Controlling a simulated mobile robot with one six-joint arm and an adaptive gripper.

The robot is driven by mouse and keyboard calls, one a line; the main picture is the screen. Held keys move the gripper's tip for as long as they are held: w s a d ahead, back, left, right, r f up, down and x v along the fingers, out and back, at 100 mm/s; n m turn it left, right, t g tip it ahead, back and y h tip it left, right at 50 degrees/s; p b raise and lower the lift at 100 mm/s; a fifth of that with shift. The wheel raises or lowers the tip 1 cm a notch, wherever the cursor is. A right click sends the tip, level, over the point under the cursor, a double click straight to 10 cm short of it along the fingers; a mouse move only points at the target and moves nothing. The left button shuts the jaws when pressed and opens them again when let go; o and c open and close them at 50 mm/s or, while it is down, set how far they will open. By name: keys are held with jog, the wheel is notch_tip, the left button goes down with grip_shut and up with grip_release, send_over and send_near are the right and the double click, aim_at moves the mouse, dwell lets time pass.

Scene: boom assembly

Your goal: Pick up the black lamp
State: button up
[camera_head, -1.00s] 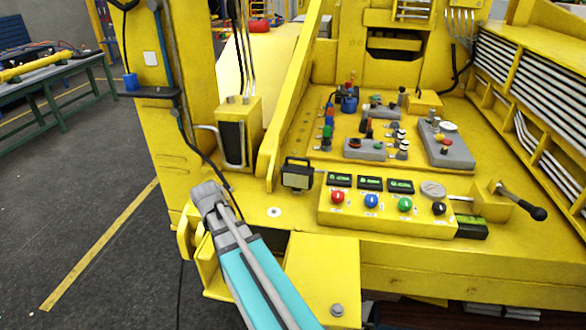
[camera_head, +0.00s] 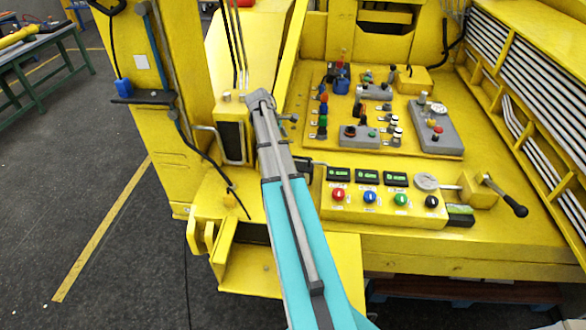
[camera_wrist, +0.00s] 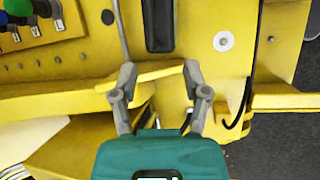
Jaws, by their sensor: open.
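The black lamp (camera_head: 317,163) is mostly hidden behind my arm in the head view. Only a bit of its dark frame shows at the arm's right side, left of the button panel. In the wrist view, a dark upright rectangle that looks like the lamp (camera_wrist: 158,25) is at the top middle. My gripper (camera_wrist: 160,73) is open in the wrist view, its two fingers apart with nothing between them but yellow metal behind. The dark rectangle lies beyond the fingertips, apart from them in the picture.
The yellow control panel (camera_head: 385,208) with coloured knobs stands right of the lamp. A lever (camera_head: 507,196) is at its right end. A yellow post (camera_head: 165,130) rises at the left. A white disc (camera_wrist: 223,41) marks the yellow deck beside the dark rectangle.

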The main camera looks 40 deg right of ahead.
aim_at(299, 158)
jog(key=shift+d+r, duration=0.25)
jog(key=shift+d, duration=0.25)
jog(key=shift+f, duration=0.15)
jog(key=b+x, duration=0.7)
jog(key=shift+s+d+f, duration=0.1)
jog(key=shift+f, duration=0.25)
jog(key=shift+s+d+f+b, duration=0.15)
jog(key=shift+f+b, duration=0.1)
jog(key=shift+b, duration=0.15)
